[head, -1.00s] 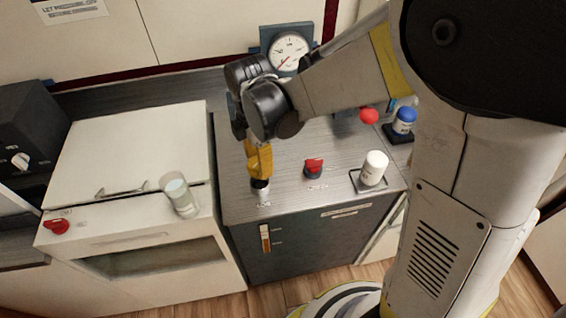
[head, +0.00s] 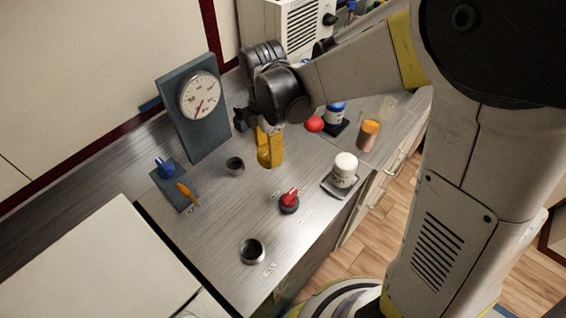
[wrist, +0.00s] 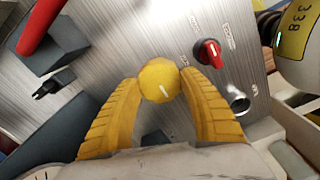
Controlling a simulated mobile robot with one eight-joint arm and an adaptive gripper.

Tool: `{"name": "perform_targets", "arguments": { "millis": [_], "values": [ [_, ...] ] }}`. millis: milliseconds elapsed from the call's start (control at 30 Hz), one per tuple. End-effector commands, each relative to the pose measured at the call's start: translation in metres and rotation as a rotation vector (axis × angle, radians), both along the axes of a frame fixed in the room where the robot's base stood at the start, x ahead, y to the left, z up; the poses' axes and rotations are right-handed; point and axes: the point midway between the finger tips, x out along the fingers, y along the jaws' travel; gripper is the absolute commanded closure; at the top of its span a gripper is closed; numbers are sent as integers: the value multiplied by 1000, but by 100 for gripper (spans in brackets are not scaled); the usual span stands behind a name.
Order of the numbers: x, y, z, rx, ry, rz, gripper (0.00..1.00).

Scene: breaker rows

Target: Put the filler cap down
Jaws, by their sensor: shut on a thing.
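My gripper (head: 270,155) has yellow fingers and hangs over the metal counter in the head view. In the wrist view it (wrist: 160,95) is shut on the yellow, rounded filler cap (wrist: 158,78), which sits between the two fingertips. The open round filler neck (head: 252,251), a metal ring with a dark hole, stands near the counter's front, apart from my gripper. A similar open neck (wrist: 238,98) shows right of the fingers in the wrist view.
A small dark cup (head: 234,165), a gauge (head: 201,97) and a lever block (head: 175,187) stand left. Bare counter lies between the cup and the neck.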

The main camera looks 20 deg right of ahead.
Motion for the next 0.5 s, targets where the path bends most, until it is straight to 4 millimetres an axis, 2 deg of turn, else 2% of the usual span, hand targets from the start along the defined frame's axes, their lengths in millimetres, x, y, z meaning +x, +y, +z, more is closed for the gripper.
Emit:
{"name": "perform_targets", "arguments": {
  "millis": [33, 100, 367, 500],
  "values": [
    [0, 0, -16, 0, 0, 0, 77],
    [0, 0, -29, 0, 0, 0, 77],
    [0, 0, -53, 0, 0, 0, 77],
    [0, 0, -75, 0, 0, 0, 77]
  ]
}}
